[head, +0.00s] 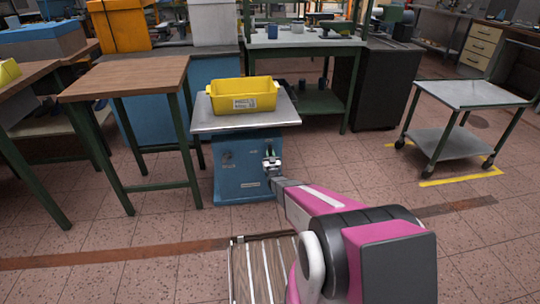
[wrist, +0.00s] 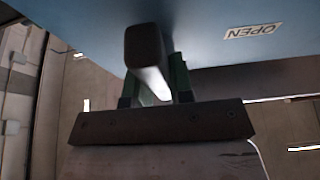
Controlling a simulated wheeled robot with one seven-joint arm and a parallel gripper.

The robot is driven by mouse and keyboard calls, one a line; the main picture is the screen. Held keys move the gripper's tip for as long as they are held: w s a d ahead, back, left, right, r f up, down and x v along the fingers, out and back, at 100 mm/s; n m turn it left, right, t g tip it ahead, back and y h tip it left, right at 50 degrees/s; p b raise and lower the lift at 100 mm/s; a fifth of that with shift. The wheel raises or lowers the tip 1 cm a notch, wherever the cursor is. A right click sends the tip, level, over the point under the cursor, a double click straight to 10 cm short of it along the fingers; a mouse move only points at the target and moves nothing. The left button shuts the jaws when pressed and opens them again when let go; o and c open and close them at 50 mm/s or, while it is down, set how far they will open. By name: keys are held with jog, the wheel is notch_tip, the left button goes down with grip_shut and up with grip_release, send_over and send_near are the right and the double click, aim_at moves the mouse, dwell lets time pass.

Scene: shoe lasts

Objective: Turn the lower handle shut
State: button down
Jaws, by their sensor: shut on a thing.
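A blue cabinet (head: 240,172) with a metal top stands in the middle of the head view. My gripper (head: 272,162) is at the right part of its front face. In the wrist view, a dark bar-shaped handle (wrist: 147,48) stands out from the blue face, and my gripper (wrist: 157,88) is shut on it with its green-edged fingers on either side. An OPEN label (wrist: 253,31) shows upside down on the blue face, right of the handle. In the head view my gripper hides most of the handle. I cannot tell its exact angle there.
A yellow bin (head: 243,96) sits on the cabinet's metal top (head: 207,122). A wooden-topped table (head: 126,77) stands close on the left. A grey trolley (head: 470,94) is at the right, with clear tiled floor between it and the cabinet. A slatted wooden item (head: 262,270) lies in front.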

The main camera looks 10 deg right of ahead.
dwell(0.3)
jog(key=c, duration=1)
grip_release()
jog(key=shift+s, duration=0.1)
jog(key=v, duration=1)
jog(key=shift+s, duration=0.3)
jog(key=shift+f, duration=0.1)
